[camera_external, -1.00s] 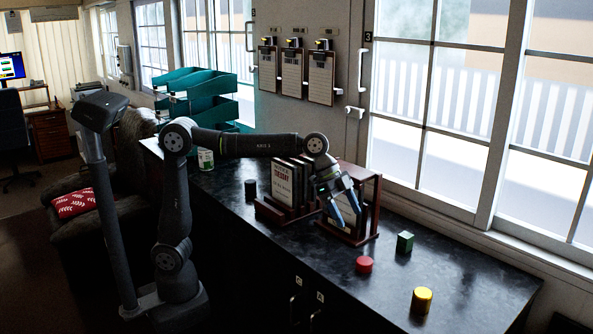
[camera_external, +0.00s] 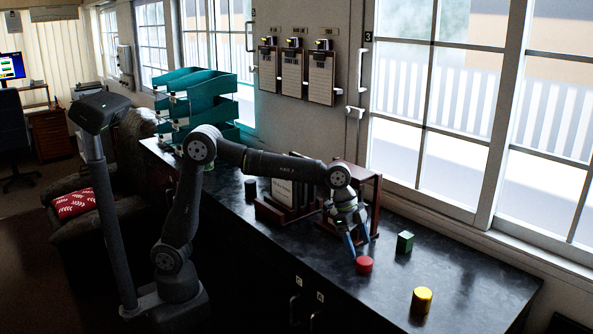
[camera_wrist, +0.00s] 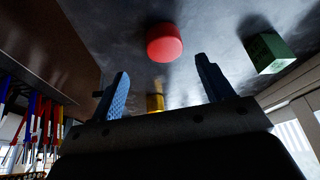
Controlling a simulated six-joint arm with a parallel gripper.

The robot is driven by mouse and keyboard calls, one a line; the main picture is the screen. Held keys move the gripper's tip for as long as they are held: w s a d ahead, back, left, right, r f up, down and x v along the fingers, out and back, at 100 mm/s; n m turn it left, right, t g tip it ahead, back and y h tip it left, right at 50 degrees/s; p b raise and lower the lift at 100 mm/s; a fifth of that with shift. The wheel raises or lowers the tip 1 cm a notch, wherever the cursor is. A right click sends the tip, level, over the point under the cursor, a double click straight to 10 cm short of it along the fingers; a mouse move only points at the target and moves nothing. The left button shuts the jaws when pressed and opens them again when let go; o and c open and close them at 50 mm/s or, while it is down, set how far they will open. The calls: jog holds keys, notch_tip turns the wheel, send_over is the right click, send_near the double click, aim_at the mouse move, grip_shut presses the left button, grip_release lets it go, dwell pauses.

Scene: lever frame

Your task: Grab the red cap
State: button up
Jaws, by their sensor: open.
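The red cap (camera_external: 364,264) is a short round piece lying on the dark countertop. My gripper (camera_external: 360,245) is just above and behind it in the external view, with its blue fingers pointing down. In the wrist view the red cap (camera_wrist: 164,43) lies beyond the fingertips, roughly between their lines. My gripper (camera_wrist: 163,75) is open there, its two blue fingers well apart with nothing held. I see no contact with the cap.
A green block (camera_external: 405,241) stands to the right of the cap, and a yellow cylinder (camera_external: 421,300) nearer the front right. A wooden rack (camera_external: 372,195) stands close behind my gripper. The dark countertop (camera_external: 470,275) is clear at right.

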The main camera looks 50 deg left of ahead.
aim_at(364, 260)
jog(key=shift+w+x, duration=0.2)
jog(key=shift+x, duration=1.2)
jog(key=shift+w+x, duration=0.15)
jog(key=shift+x, duration=1.2)
jog(key=shift+a, duration=0.15)
jog(key=shift+c, duration=0.4)
jog(key=c, duration=0.9)
